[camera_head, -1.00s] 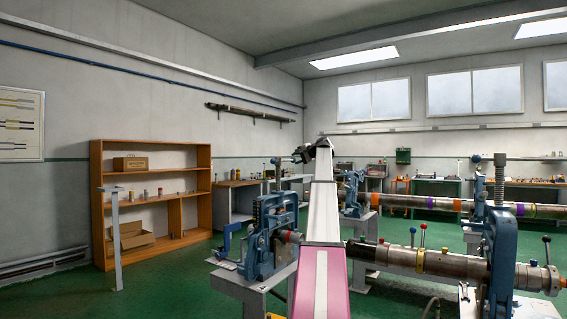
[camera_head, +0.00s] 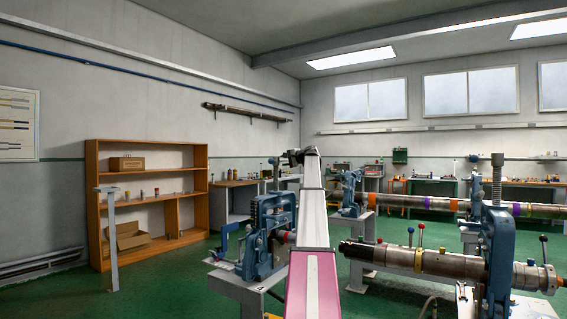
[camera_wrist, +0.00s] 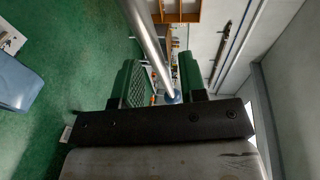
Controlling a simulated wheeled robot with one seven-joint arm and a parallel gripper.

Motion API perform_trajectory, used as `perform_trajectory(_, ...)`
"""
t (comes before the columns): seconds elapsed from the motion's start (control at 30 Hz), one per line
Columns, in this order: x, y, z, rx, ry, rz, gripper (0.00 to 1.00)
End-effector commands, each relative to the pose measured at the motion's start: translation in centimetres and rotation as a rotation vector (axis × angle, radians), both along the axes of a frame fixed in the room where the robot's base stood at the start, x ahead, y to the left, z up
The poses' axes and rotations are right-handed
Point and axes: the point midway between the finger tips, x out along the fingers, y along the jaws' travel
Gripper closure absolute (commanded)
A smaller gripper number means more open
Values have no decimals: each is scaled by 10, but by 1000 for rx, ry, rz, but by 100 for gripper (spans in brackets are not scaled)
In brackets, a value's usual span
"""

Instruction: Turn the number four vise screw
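A blue vise (camera_head: 262,222) stands on a grey stand at centre left, with an upright dark screw (camera_head: 277,178) at its top. More blue vises are a large one (camera_head: 497,250) at the right and one farther back (camera_head: 350,190). My gripper (camera_head: 292,157) is at the far end of my outstretched arm, small and dark, close to that upright screw. In the wrist view my gripper (camera_wrist: 166,82) has its green-padded fingers apart. A grey metal bar (camera_wrist: 148,38) with a blue end reaches down between them, with gaps visible beside it.
A long pipe (camera_head: 440,262) with collars and ball-ended levers runs into the right vise. Another pipe (camera_head: 420,203) lies behind it. A wooden shelf (camera_head: 202,200) and a thin grey post (camera_head: 111,235) stand at left. Green floor between them is clear.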

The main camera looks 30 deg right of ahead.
Motion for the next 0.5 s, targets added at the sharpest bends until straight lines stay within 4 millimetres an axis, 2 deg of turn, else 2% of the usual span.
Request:
perform_trajectory(0.13,13,5,-2,0,0,0,62)
perform_trajectory(0.4,13,5,-2,-1,0,-1,62)
perform_trajectory(0.47,13,5,-2,-1,0,-1,81)
perform_trajectory(0.5,13,5,-2,-1,0,-1,94)
